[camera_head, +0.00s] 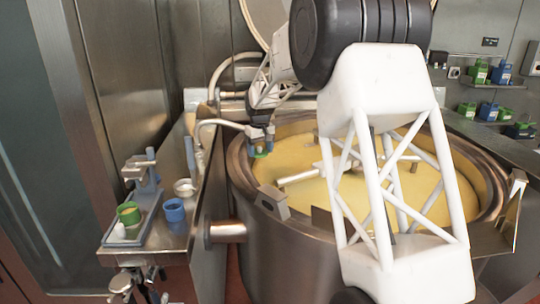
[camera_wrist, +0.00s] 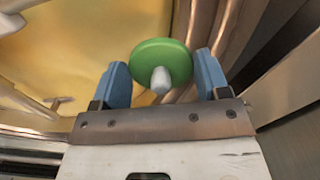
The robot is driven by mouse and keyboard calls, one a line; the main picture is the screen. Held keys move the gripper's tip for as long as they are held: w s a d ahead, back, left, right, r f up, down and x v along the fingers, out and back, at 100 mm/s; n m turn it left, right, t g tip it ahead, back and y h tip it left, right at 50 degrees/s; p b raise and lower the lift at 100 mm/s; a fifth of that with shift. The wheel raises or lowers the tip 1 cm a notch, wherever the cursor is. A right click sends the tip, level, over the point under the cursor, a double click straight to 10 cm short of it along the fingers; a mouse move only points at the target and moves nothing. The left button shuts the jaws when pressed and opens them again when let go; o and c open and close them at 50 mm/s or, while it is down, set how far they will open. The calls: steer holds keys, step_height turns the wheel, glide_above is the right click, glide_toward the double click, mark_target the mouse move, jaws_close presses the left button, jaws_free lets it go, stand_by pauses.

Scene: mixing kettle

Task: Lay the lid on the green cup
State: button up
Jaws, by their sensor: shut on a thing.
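The green lid (camera_head: 260,154) with a pale knob is held in my gripper (camera_head: 261,138), over the left inner side of the kettle. In the wrist view the lid (camera_wrist: 172,58) sits between the two blue fingers of my gripper (camera_wrist: 163,80), its knob pointing toward the camera. My gripper is shut on it; the exact contact is hard to see. The green cup (camera_head: 128,217) stands at the far left on a small stand on the side shelf, open at the top with yellowish contents. It is well to the left of my gripper.
A blue cup (camera_head: 174,213) and a white round container (camera_head: 184,187) stand on the shelf (camera_head: 168,237) near the green cup. A grey post rises behind them. The large kettle (camera_head: 290,262) holds yellow contents. Its rim and a bent pipe lie between my gripper and the shelf.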

steer(key=s+a+r+n, duration=0.3)
steer(key=s+a+r, duration=0.3)
steer(key=s+a, duration=0.4)
steer(key=s+a+r+n, duration=0.45)
steer(key=s+a, duration=0.45)
steer(key=s, duration=0.3)
steer(key=s+a+f+n, duration=0.1)
steer(key=s+a, duration=0.3)
steer(key=a, duration=0.5)
steer(key=s+a+f+n, duration=0.2)
steer(key=s+a, duration=0.2)
steer(key=a, duration=0.6)
steer(key=shift+f, duration=0.1)
steer(key=shift+f, duration=2.8)
steer(key=shift+f, duration=0.55)
